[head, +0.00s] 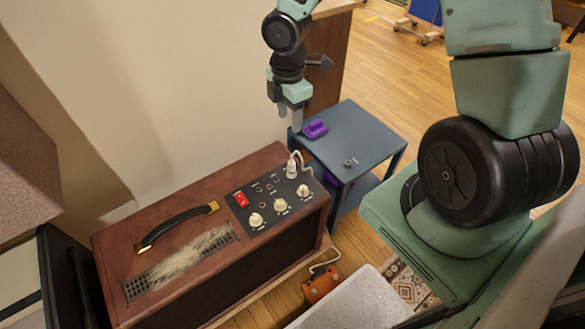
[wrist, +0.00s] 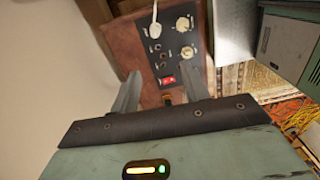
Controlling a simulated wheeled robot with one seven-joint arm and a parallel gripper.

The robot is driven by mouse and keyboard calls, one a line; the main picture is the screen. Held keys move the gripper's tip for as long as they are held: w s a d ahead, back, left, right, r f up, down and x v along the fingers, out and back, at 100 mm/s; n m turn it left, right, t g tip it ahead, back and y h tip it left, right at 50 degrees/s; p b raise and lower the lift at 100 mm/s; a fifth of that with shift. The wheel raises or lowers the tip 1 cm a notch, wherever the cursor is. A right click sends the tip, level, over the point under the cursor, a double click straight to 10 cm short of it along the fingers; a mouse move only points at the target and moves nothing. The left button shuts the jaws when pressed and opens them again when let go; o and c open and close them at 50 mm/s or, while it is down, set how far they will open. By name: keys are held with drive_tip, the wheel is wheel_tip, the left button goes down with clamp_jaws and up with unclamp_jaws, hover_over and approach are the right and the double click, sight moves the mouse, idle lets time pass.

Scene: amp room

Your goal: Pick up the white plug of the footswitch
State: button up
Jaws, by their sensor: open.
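The white plug (head: 291,169) stands upright in the black control panel (head: 272,201) of the brown amp, near its far right corner. A white cable loops from it over the amp's edge. In the wrist view the plug (wrist: 153,38) shows beyond my fingers, toward the top. The orange footswitch (head: 321,286) lies low in front of the amp, with a white cable (head: 325,263) at its top. My gripper (head: 290,112) is open and empty, pointing down, above and behind the plug. Its two fingers (wrist: 160,88) are apart and touch nothing.
A wall stands left of my gripper. A pale grey box (head: 350,303) is in front.

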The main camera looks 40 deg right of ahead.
wheel_tip(320, 180, down, 2)
drive_tip(key=d, duration=0.2)
drive_tip(key=b, duration=0.4)
hover_over(291, 160)
drive_tip(key=shift+n, duration=0.3)
drive_tip(key=f, duration=1)
drive_tip(key=shift+s+d+f, duration=0.15)
drive_tip(key=shift+d+f, duration=0.05)
drive_tip(key=shift+f, duration=0.2)
drive_tip(key=shift+a+f+b, duration=0.15)
drive_tip(key=shift+f+b, duration=0.45)
drive_tip(key=shift+f, duration=0.95)
drive_tip(key=shift+a+f+b, duration=0.1)
drive_tip(key=shift+f+b, duration=0.5)
drive_tip(key=shift+f, duration=0.95)
clamp_jaws()
